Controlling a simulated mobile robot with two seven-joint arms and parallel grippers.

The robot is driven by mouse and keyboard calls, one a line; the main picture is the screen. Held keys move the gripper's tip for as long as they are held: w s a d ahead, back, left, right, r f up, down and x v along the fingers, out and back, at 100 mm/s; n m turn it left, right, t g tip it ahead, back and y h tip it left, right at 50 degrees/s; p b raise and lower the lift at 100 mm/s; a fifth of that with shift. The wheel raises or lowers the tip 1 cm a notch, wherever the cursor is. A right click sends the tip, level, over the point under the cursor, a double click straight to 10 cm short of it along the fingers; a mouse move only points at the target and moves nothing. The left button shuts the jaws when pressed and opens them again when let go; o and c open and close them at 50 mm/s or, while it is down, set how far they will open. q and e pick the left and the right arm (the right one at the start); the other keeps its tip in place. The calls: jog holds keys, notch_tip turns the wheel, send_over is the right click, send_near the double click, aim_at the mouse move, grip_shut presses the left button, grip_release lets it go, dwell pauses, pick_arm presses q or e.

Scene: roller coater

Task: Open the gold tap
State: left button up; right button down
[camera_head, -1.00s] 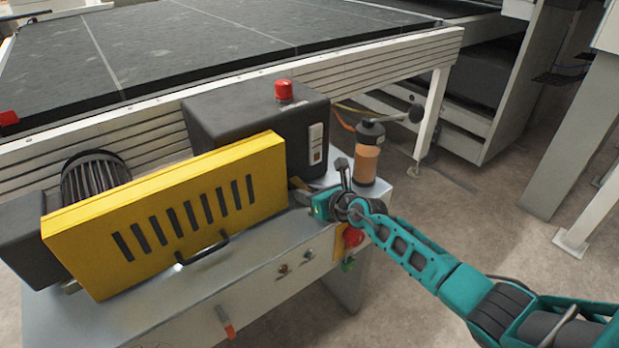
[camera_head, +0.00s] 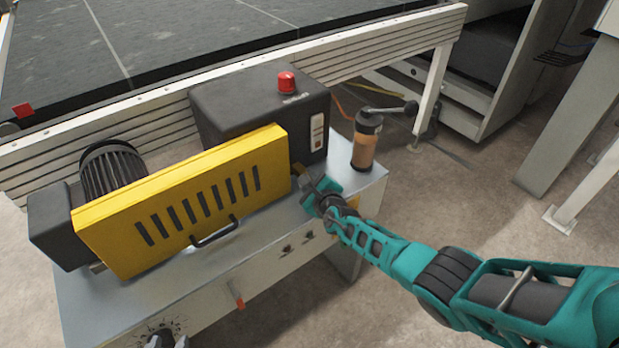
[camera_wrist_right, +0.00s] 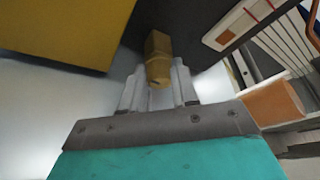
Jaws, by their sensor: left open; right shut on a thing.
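The gold tap (camera_wrist_right: 158,58) shows in the right wrist view as a small brass-coloured block between my right gripper's two grey fingers (camera_wrist_right: 158,92). In the head view the tap (camera_head: 298,170) is a small gold bit beside the yellow guard's right end, mostly hidden by my right gripper (camera_head: 305,184). My right gripper is shut on it. My left gripper (camera_head: 169,341) shows only its fingertips at the bottom edge of the head view, open and apart from the tap, near the cabinet front.
The yellow slotted guard (camera_head: 185,205) and the black box (camera_head: 262,115) with a red button stand close to the tap. A crank-topped orange cylinder (camera_head: 365,142) stands at the corner of the grey cabinet top (camera_head: 245,255).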

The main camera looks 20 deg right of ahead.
jog(key=shift+n, duration=0.4)
jog(key=c, duration=1.1)
grip_release()
jog(key=shift+s+r+p, duration=0.25)
jog(key=shift+s+p, duration=0.2)
jog(key=shift+p, duration=0.15)
jog(key=p+v, duration=0.2)
jog(key=v, duration=0.2)
jog(key=shift+s+f, duration=0.1)
jog(key=shift+f, duration=0.05)
jog(key=shift+v, duration=3.9)
